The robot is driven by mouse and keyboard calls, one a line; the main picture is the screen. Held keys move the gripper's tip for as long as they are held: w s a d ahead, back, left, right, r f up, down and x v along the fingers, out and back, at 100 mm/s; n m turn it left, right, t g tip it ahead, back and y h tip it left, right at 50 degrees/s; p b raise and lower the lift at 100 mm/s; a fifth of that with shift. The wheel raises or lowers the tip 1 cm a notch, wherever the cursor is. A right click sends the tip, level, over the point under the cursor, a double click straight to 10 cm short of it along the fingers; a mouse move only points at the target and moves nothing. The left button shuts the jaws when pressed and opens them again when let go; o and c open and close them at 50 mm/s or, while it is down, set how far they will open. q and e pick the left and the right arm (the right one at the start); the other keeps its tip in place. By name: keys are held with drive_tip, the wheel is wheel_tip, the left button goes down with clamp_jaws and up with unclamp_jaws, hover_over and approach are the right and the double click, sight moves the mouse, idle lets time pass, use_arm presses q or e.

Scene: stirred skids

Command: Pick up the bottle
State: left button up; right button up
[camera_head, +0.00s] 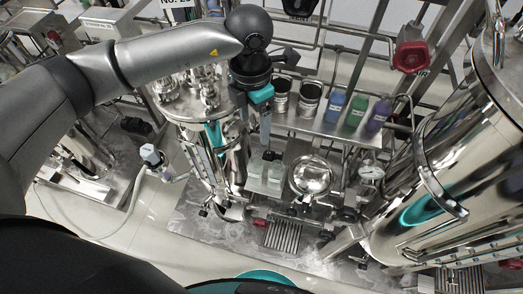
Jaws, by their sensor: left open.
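Three capped bottles stand upright in a row on a steel shelf (300,125): a blue one (335,106), a green one (355,112) and a purple one (377,116) at the right. Small clear containers (264,170) stand lower down, below my left gripper; I cannot tell whether they are bottles. My left gripper (265,140) points down from my arm, left of the coloured bottles and apart from them. It is open and seems empty, though its fingers are seen edge-on. My right gripper is not in view.
Two metal cans (309,98) stand on the shelf between my left gripper and the bottles. A shiny steel vessel (222,165) is close beside the gripper; a large tank (440,180) fills the right. Pipes and a red knob (411,56) surround the shelf.

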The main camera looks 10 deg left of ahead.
use_arm(q)
hover_over(255, 161)
wheel_tip(255, 161, down, 5)
drive_tip(key=f+b, duration=0.1)
drive_tip(key=f, duration=0.3)
drive_tip(key=shift+w, duration=0.2)
drive_tip(key=shift+f, duration=0.5)
wheel_tip(255, 161, down, 5)
drive_tip(key=shift+d+f+b, duration=0.1)
drive_tip(key=shift+b, duration=0.4)
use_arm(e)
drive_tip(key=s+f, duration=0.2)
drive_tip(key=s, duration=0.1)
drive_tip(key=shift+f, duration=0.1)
use_arm(q)
drive_tip(key=shift+s, duration=0.1)
drive_tip(key=c, duration=1.2)
clamp_jaws()
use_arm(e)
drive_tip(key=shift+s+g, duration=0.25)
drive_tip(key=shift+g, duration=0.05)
